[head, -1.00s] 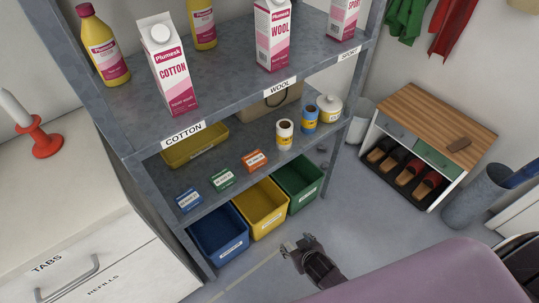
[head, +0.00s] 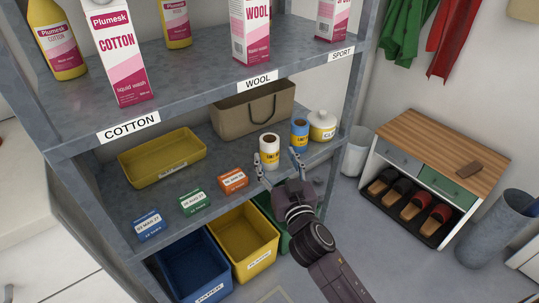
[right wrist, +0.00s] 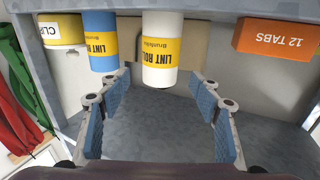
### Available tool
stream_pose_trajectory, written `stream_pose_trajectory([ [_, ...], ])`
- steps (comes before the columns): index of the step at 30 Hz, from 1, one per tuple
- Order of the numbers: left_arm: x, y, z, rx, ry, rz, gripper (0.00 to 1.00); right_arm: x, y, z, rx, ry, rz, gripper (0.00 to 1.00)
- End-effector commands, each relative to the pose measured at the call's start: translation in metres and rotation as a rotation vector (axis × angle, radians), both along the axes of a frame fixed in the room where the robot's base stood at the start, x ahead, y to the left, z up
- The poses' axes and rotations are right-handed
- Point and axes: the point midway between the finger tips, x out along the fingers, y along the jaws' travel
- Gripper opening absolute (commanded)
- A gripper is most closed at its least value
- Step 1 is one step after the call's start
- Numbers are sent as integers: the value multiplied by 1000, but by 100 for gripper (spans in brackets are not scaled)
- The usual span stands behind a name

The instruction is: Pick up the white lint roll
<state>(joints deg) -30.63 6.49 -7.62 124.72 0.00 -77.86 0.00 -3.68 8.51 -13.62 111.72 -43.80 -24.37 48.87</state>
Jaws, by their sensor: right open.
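The white lint roll (head: 269,150) stands upright on the middle shelf, with a white body, a yellow label and a brown core. In the right wrist view the white lint roll (right wrist: 161,48) appears upside down, just beyond and between the fingertips. My right gripper (head: 279,164) is open and empty in front of it, fingers pointing at it; its open fingers also show in the right wrist view (right wrist: 160,92). A gap separates the roll from the fingers. My left gripper is not in view.
An orange tabs box (head: 233,180) lies to the left. A brown bag (head: 252,108) is behind. The upper shelf (head: 190,68) overhangs; a grey post (head: 362,75) stands right.

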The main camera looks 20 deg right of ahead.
Motion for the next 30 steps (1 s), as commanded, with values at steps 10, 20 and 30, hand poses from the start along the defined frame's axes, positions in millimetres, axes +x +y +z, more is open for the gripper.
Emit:
stream_pose_trajectory([
  [10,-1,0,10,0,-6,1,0,36,-1,-3,-4,1,-1,58],
  [20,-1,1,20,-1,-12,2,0,64,-2,-4,-2,4,-1,58],
  [30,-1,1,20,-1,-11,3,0,64,-2,-4,-2,4,-1,42],
])
